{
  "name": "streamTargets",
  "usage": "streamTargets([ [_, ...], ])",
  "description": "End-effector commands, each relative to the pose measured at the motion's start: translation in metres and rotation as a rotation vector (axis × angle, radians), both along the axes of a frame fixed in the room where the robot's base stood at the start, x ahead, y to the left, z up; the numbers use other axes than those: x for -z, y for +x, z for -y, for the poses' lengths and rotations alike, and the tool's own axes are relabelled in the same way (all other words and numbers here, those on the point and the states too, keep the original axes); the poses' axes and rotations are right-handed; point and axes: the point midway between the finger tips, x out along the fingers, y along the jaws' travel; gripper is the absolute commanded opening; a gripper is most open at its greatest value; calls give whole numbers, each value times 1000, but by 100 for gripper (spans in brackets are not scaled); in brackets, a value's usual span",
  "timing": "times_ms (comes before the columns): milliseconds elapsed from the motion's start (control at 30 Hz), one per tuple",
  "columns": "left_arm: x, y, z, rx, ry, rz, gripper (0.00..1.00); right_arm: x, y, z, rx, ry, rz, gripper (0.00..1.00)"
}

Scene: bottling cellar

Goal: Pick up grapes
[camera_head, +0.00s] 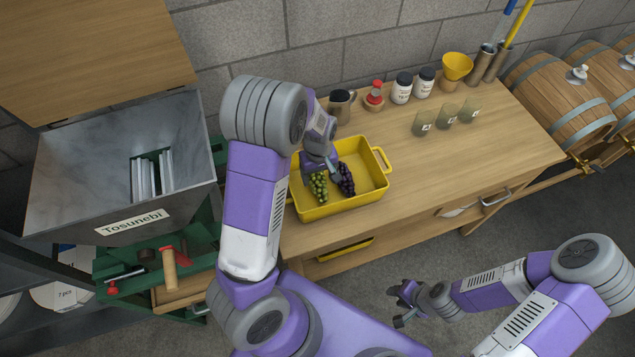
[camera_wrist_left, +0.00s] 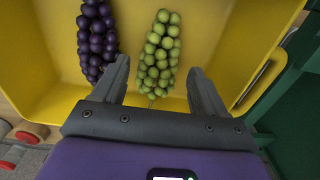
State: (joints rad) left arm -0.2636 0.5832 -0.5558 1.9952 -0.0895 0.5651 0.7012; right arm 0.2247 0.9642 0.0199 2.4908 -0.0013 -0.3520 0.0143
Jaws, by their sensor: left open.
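A bunch of green grapes (camera_head: 319,187) and a bunch of dark purple grapes (camera_head: 346,180) lie side by side in a yellow tub (camera_head: 373,198) on the wooden bench. My left gripper (camera_head: 321,170) reaches down into the tub above the grapes. In the left wrist view, its open fingers (camera_wrist_left: 158,69) point at the green grapes (camera_wrist_left: 159,55), which show in the gap between them. The purple grapes (camera_wrist_left: 97,40) lie beside the left finger there. Nothing is clamped. My right gripper (camera_head: 402,304) hangs open and empty over the floor, in front of the bench.
Behind the tub stand a dark mug (camera_head: 341,106), a red-topped bottle (camera_head: 375,95), lidded jars (camera_head: 402,88) and a yellow funnel (camera_head: 456,67). Several small glasses (camera_head: 446,114) stand to the right. A metal hopper (camera_head: 110,165) is at left.

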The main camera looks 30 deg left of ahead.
Motion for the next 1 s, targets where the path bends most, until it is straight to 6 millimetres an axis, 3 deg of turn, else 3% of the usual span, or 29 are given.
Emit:
streamTargets([
  [100, 15, 0, -1, -2, 0, -1, 72, 4, 0, 0, 0, 0, 0, 36],
  [367, 18, 1, -1, -1, 0, 1, 72, 4, 0, 0, 0, 0, 0, 36],
  [567, 18, 1, -1, -1, 0, 1, 49, 4, 0, 0, 0, 0, 0, 36],
  [767, 18, 1, -1, -1, 0, 1, 49, 4, 0, 0, 0, 0, 0, 36],
  [867, 14, 1, -1, -1, 0, 3, 49, 3, 0, 0, 0, 0, 0, 36],
  [1000, -7, 2, -1, 0, 0, 7, 49, -2, 0, 0, 0, 0, 0, 36],
])
